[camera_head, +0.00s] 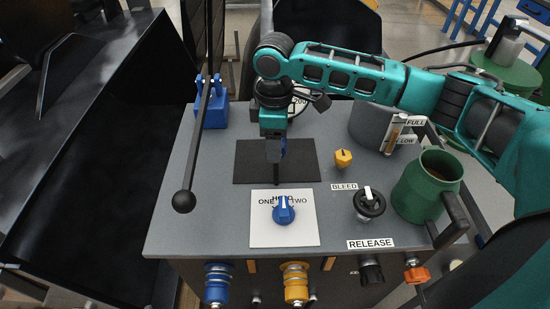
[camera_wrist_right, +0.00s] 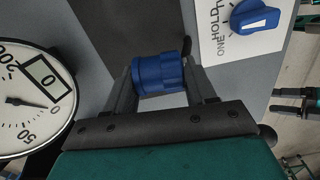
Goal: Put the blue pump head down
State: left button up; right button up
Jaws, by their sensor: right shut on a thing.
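The blue pump head (camera_wrist_right: 158,75) is a ribbed blue cylinder between the fingers of my right gripper (camera_wrist_right: 160,92) in the right wrist view. I cannot tell whether the pump head touches the mat. My left gripper is not in view.
A blue selector knob (camera_head: 284,213) on a white plate is just in front of the mat. A black ball-ended lever (camera_head: 184,200) is at left. A round dial (camera_wrist_right: 30,100) is beside the gripper.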

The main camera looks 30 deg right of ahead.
aim_at(275, 168)
notch_tip(275, 168, down, 5)
jog(key=shift+f+b, duration=0.2)
jog(key=shift+b, duration=0.2)
jog(key=o, duration=1.1)
jog(key=shift+f, duration=0.1)
jog(key=shift+r, duration=0.25)
notch_tip(275, 168, up, 12)
jog(key=shift+f+p, duration=0.1)
jog(key=shift+p, duration=0.9)
